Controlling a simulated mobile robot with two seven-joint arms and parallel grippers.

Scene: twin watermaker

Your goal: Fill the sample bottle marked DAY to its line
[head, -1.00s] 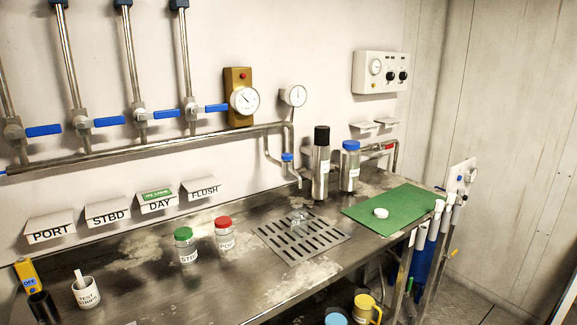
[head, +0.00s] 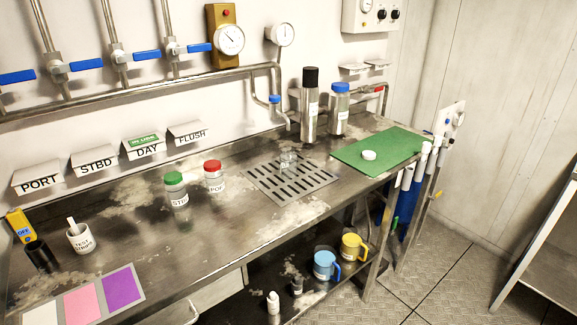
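A small clear open bottle (head: 288,161) stands on the slotted drain grate (head: 262,190), near the thin spout (head: 290,122) at the end of the wall pipe; I cannot read a mark on it. A green-capped bottle marked STBD (head: 177,190) and a red-capped bottle (head: 213,176) stand on the steel bench left of the grate. A white cap (head: 369,155) lies on the green mat (head: 350,160). The DAY label (head: 146,150) with a green tag is on the wall. Several blue-handled valves (head: 85,66) line the pipes. Neither gripper is in view.
A steel flask (head: 310,106) and a blue-capped bottle (head: 339,109) stand behind the grate. A test strips cup (head: 80,238), a black cup (head: 41,256) and a colour card (head: 84,299) are at left. Blue (head: 325,265) and yellow (head: 352,247) jugs sit on the lower shelf.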

